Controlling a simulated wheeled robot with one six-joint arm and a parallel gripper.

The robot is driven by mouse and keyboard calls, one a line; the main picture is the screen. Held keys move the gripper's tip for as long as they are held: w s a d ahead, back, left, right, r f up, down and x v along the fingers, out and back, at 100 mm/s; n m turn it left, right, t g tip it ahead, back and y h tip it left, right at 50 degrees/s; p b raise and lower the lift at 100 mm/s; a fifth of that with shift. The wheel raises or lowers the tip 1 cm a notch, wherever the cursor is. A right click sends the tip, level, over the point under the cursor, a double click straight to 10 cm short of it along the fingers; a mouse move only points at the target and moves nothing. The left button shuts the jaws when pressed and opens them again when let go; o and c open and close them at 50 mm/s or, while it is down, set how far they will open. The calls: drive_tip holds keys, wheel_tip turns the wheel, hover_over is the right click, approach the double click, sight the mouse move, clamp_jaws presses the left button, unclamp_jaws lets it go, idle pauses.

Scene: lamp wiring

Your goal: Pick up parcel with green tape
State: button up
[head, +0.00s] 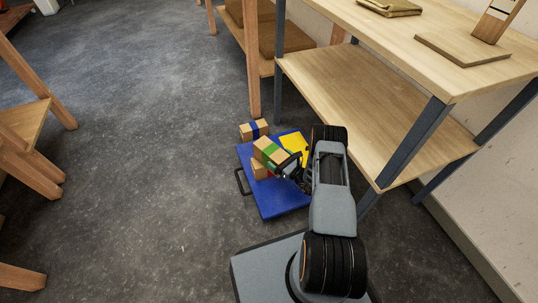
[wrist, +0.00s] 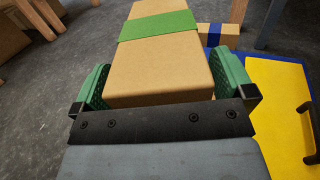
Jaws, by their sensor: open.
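The parcel with green tape (head: 270,151) is a brown box with a green band, lying on top of another parcel on the blue platform cart. In the wrist view the green-taped parcel (wrist: 160,67) fills the upper middle, with its near end between the two green fingers. My gripper (head: 285,164) is open at the parcel's right end in the head view. In the wrist view my gripper (wrist: 163,88) has one finger on each side of the box; whether either finger touches it is unclear.
A parcel with red tape (head: 259,170) sits under the green-taped one. A parcel with blue tape (head: 254,129) lies at the far end of the blue cart (head: 283,203). A yellow panel (head: 297,142) lies on the cart. A wooden workbench (head: 365,110) stands close on the right; open floor lies left.

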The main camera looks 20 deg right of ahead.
drive_tip(key=c, duration=1.1)
drive_tip(key=shift+r, duration=0.1)
drive_tip(key=shift+c, duration=0.8)
drive_tip(key=shift+d+r, duration=0.1)
